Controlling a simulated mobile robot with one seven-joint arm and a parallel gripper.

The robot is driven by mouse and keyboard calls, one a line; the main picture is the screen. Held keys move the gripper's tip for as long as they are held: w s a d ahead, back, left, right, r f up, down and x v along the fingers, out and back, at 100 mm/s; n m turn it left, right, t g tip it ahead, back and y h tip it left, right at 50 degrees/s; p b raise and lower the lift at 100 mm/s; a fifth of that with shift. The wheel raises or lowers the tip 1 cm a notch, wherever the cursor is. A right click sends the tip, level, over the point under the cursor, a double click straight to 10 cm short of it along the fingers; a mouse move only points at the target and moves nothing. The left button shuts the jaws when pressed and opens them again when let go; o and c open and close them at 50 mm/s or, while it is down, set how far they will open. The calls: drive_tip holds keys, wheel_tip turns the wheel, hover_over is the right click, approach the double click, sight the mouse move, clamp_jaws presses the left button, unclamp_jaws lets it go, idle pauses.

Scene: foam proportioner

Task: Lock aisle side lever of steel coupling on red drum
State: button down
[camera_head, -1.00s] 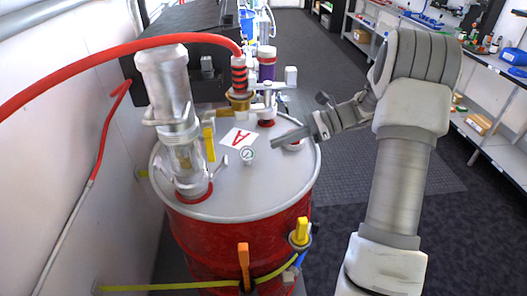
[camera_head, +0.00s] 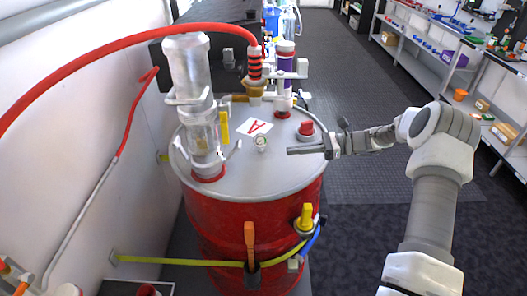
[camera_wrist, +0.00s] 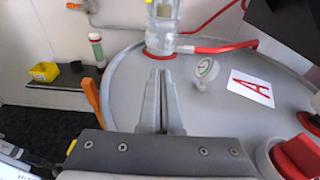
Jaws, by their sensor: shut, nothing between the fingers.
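The red drum (camera_head: 250,220) has a grey lid. The steel coupling (camera_head: 203,135), with a clear sight section above it, stands on the lid's left. A thin silver lever (camera_head: 233,150) sticks out at its right side; whether it is locked I cannot tell. In the wrist view the coupling (camera_wrist: 162,25) is at the top, ahead of my fingers, with a grey and red lever-like piece (camera_wrist: 215,48) pointing right. My gripper (camera_head: 290,151) is shut and empty over the lid's right part, pointing left, apart from the coupling. Its fingers (camera_wrist: 161,76) also show in the wrist view.
A gauge (camera_head: 261,143), a label marked A (camera_head: 255,127) and a red knob (camera_head: 306,129) are on the lid. A yellow handle (camera_head: 224,127) stands beside the coupling. A red hose (camera_head: 100,55) arches over the drum. The aisle floor (camera_head: 350,110) is clear to the right.

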drive_tip(key=p, duration=0.2)
approach(232, 153)
drive_tip(key=f, duration=0.2)
drive_tip(key=shift+w+a+f, duration=0.25)
drive_tip(key=shift+a, duration=0.15)
drive_tip(key=shift+a+r, duration=0.75)
drive_tip(key=shift+a, duration=0.25)
drive_tip(key=shift+w+a+r+p, duration=0.1)
drive_tip(key=shift+a+r+p, duration=0.25)
drive_tip(key=shift+a, duration=0.2)
drive_tip(key=shift+r, duration=0.1)
drive_tip(key=shift+a+r+h+p, duration=0.6)
drive_tip(key=shift+a+r+h, duration=0.1)
drive_tip(key=shift+a+r, duration=0.55)
drive_tip(key=shift+r, duration=0.1)
